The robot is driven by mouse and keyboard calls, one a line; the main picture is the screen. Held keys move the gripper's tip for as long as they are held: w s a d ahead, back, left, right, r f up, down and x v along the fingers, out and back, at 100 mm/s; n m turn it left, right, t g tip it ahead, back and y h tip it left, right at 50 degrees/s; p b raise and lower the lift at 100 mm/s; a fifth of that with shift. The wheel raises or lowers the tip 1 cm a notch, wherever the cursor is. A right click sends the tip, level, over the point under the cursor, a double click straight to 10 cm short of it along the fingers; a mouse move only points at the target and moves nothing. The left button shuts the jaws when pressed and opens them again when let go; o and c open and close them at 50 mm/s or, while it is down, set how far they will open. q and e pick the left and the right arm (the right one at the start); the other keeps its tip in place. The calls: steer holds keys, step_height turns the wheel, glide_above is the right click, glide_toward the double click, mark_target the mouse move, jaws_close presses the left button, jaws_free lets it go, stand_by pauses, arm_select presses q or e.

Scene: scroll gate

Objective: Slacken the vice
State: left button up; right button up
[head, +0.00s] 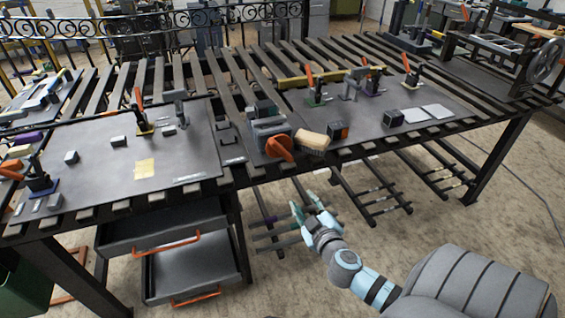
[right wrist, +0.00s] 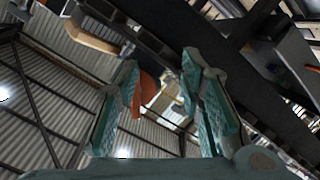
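The vice (head: 268,128) is a grey block fixed at the front edge of the slatted workbench. Its orange handle (head: 279,147) faces the front. My right gripper (head: 306,208) is below and in front of the bench edge, apart from the vice, with its fingers pointing up. In the right wrist view its two teal fingers (right wrist: 160,62) are spread open with nothing held. The orange handle (right wrist: 150,88) shows beyond them, partly hidden by the left finger. My left gripper is not in view.
A tan wooden block (head: 313,139) sits right of the handle at the bench edge. Grey mats (head: 105,165) with toggle clamps lie on both sides of the vice. Open drawers (head: 185,262) hang under the bench at the left. The floor in front is clear.

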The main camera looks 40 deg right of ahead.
mark_target(283, 154)
step_height(283, 154, up, 8)
steer(key=w+a+t, duration=0.1)
steer(key=t, duration=0.2)
steer(key=x, duration=0.7)
steer(key=p+x, duration=0.1)
steer(key=x, duration=0.6)
steer(key=shift+f, duration=0.25)
steer(key=shift+a, duration=0.1)
jaws_close()
